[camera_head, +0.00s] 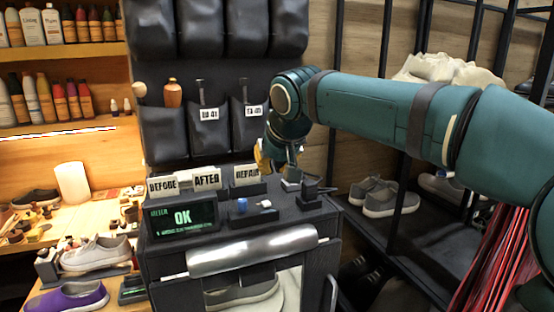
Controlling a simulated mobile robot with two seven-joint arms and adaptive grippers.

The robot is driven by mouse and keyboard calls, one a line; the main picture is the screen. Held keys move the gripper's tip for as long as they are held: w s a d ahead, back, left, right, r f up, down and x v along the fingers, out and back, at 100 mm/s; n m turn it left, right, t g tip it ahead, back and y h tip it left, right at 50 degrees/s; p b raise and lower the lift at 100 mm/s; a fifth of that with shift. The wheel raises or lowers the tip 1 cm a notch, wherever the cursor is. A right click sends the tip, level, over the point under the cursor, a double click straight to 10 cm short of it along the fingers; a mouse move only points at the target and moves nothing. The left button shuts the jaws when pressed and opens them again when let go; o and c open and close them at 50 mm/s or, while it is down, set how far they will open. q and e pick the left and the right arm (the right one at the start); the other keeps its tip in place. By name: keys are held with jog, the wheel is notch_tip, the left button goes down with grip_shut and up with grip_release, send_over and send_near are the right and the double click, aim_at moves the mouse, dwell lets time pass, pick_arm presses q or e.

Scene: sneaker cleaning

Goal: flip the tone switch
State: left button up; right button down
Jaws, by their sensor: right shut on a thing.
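A dark machine (160,261) stands in the middle, with a screen (182,219) reading "OK". On its top are a blue knob (242,205), a small light lever-like piece (265,204) and a black block with a stick (311,193). I cannot tell for certain which of these is the tone switch. My right gripper (291,174) points down at the back of the top, shut on a small pale grey piece (291,185); its fingertips are small and partly hidden. A yellow thing (262,156) shows beside the gripper. My left gripper is out of view.
A silver roller-like bar (252,251) crosses the machine's front. Shoes (385,196) sit on the right rack. Bottles and more shoes fill the left shelves and bench.

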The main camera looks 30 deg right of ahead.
send_over(271, 204)
jog(key=w, duration=0.1)
jog(key=f, duration=0.4)
jog(key=shift+d+f, duration=0.2)
jog(key=shift+s+f+b, duration=0.2)
jog(key=shift+f+b, duration=0.25)
jog(key=shift+f, duration=0.65)
jog(key=shift+s+a+f, duration=0.1)
jog(key=shift+f, duration=0.45)
jog(key=t+b, duration=0.1)
jog(key=b, duration=0.2)
jog(key=f+t+b, duration=0.1)
jog(key=b, duration=0.3)
jog(key=shift+s+f, duration=0.25)
jog(key=shift+s, duration=0.1)
jog(key=shift+r, duration=0.15)
jog(key=shift+a+r, duration=0.1)
jog(key=shift+w, duration=0.1)
